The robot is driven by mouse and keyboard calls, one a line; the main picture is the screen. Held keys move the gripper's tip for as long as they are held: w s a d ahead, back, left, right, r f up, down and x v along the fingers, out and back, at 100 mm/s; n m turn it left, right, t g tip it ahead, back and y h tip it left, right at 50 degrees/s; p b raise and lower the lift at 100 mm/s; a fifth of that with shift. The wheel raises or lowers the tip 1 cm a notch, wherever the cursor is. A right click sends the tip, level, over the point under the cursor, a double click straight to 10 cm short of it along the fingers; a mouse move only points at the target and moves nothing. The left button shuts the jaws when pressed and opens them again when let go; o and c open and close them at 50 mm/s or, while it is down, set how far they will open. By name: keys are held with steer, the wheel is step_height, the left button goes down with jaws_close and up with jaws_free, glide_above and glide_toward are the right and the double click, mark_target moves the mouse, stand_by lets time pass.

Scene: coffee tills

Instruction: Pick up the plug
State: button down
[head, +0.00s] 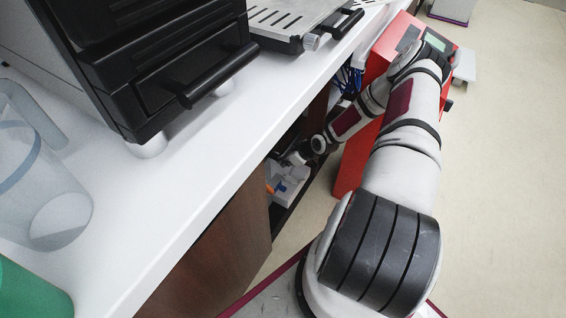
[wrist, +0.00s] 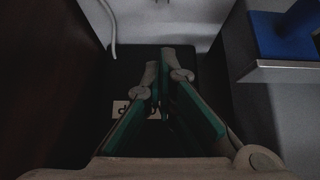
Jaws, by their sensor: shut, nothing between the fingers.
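I cannot make out the plug in either view. In the wrist view, my gripper (wrist: 160,68) points forward into a dim space, its green-sided fingers close together with nothing seen between them. A dark box or panel (wrist: 185,57) with a pale label (wrist: 121,110) lies beyond and under the fingers, which partly hide the lettering. A white cable (wrist: 110,28) hangs at the upper left, apart from the fingers. In the head view, my arm reaches into the opening under the counter, and its end is small and partly hidden there.
The white counter (head: 195,180) carries a black machine (head: 165,65), a clear jug (head: 45,185) and a grill tray (head: 290,18). A brown panel (head: 215,245) borders the opening. A white bin (head: 290,180) holds blue and orange items. A red cabinet (head: 352,165) stands behind my arm.

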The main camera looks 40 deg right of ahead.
mark_target(273, 172)
steer(key=b+x, duration=0.3)
steer(key=x, duration=0.5)
steer(key=shift+w+f+b, duration=0.1)
steer(key=shift+f+b, duration=0.55)
steer(key=shift+s+d+r+b, duration=0.1)
steer(key=shift+s+d+b, duration=0.2)
steer(key=shift+s, duration=0.55)
steer(key=shift+s+d+r+b, duration=0.15)
steer(key=shift+s+d, duration=0.15)
steer(key=shift+s, duration=0.55)
